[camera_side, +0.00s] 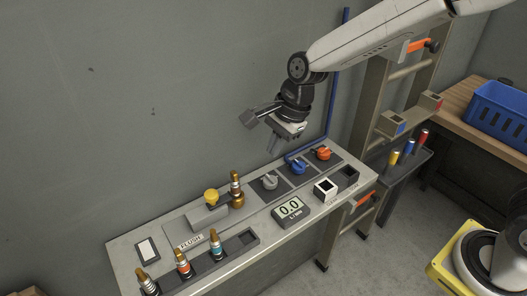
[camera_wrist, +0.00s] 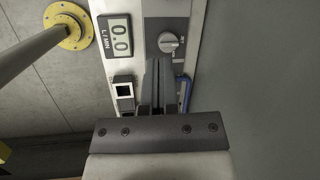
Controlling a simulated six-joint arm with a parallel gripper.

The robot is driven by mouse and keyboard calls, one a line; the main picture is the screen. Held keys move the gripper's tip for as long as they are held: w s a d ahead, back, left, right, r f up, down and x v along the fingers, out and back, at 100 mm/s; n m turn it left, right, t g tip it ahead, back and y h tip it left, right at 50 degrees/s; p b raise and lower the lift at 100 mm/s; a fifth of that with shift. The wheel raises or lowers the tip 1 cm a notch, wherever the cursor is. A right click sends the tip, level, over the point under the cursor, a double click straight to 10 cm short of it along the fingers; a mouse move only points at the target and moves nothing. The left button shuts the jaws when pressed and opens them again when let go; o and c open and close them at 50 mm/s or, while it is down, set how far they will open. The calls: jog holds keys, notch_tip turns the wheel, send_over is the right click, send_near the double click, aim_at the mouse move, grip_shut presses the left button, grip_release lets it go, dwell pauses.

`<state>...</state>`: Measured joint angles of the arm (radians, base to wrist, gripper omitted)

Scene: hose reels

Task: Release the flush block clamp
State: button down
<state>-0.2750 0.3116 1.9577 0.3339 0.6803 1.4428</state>
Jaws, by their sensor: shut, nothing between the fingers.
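The flush block (camera_side: 207,219) sits on the bench panel beside the FLUSH label (camera_side: 190,241) in the side view. A yellow knob (camera_side: 211,196) stands on top of it, perhaps the clamp; whether it is clamped I cannot tell. A brass fitting (camera_side: 237,190) stands upright at the block's right end. My gripper (camera_side: 273,150) is shut and empty, above the bench and to the right of the block. In the wrist view my gripper (camera_wrist: 157,62) points toward a grey knob (camera_wrist: 169,42). The flush block is not visible in the wrist view.
Grey (camera_side: 270,181), blue (camera_side: 298,166) and orange (camera_side: 323,153) knobs line the panel's back. A flow display (camera_side: 289,208) reads 0.0. Several hose fittings (camera_side: 183,263) stand in a front rack. A blue pipe (camera_side: 337,75) rises behind my gripper.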

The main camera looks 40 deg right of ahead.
aim_at(209, 197)
jog(key=w+a+r+m+y, duration=0.1)
jog(key=w+a+m, duration=0.1)
jog(key=a+m, duration=0.2)
jog(key=a, duration=0.2)
jog(key=shift+a+r+m+g, duration=0.3)
jog(key=shift+a+r+m, duration=0.1)
jog(key=shift+w+f, duration=0.1)
jog(key=shift+x, duration=4.9)
jog(key=shift+a, duration=0.15)
jog(key=shift+a, duration=1.8)
jog(key=v, duration=1)
jog(key=shift+d, duration=0.2)
